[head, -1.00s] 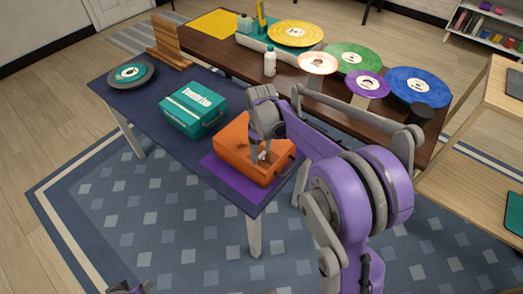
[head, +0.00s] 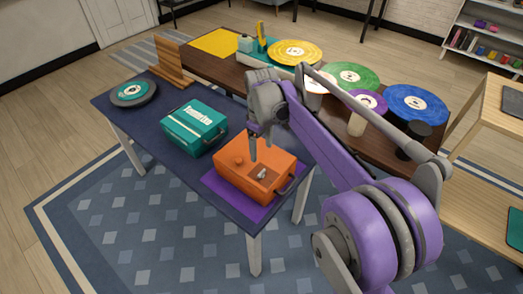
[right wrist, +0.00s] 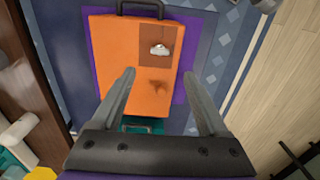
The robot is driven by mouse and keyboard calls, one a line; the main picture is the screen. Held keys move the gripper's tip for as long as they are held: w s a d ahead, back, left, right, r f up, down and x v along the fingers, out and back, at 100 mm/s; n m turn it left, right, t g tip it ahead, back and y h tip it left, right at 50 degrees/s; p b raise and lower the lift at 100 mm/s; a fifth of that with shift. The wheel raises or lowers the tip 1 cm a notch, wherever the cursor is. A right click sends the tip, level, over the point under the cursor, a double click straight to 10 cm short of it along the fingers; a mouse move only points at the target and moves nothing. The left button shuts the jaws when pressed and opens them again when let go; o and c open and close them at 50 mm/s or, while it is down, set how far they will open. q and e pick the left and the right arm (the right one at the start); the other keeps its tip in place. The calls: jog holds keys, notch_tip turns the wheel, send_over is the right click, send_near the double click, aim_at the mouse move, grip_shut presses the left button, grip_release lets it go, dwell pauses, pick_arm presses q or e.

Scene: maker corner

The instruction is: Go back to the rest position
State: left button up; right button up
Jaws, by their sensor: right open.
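My right gripper (head: 264,150) is open and empty above the orange box (head: 240,178). In the right wrist view, the two fingers of the right gripper (right wrist: 158,76) stand wide apart, with the orange box (right wrist: 118,62) below and beyond them. The box has a dark handle and a brownish patch on top with a small grey-white piece (right wrist: 159,49) on it. I cannot tell what that piece is. The box rests on a purple mat (head: 229,197). My left gripper is out of view.
The dark blue table (head: 150,135) also holds a teal case (head: 192,145) and a dark disc with a teal centre (head: 131,91). The brown table behind holds yellow (head: 282,50), green (head: 345,70) and blue discs (head: 405,96). A wooden shelf unit stands at right.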

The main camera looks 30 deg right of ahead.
dwell(0.3)
jog(key=s+a+f+m+t+p, duration=0.1)
jog(key=s+a, duration=0.4)
jog(key=s, duration=0.5)
jog(key=s+a+f+m+t+p, duration=0.1)
jog(key=s+a+m+t+p, duration=0.2)
jog(key=s, duration=0.8)
jog(key=shift+s+a+m+t, duration=0.3)
jog(key=shift+a+t, duration=0.4)
jog(key=shift+a, duration=0.35)
jog(key=shift+f, duration=0.1)
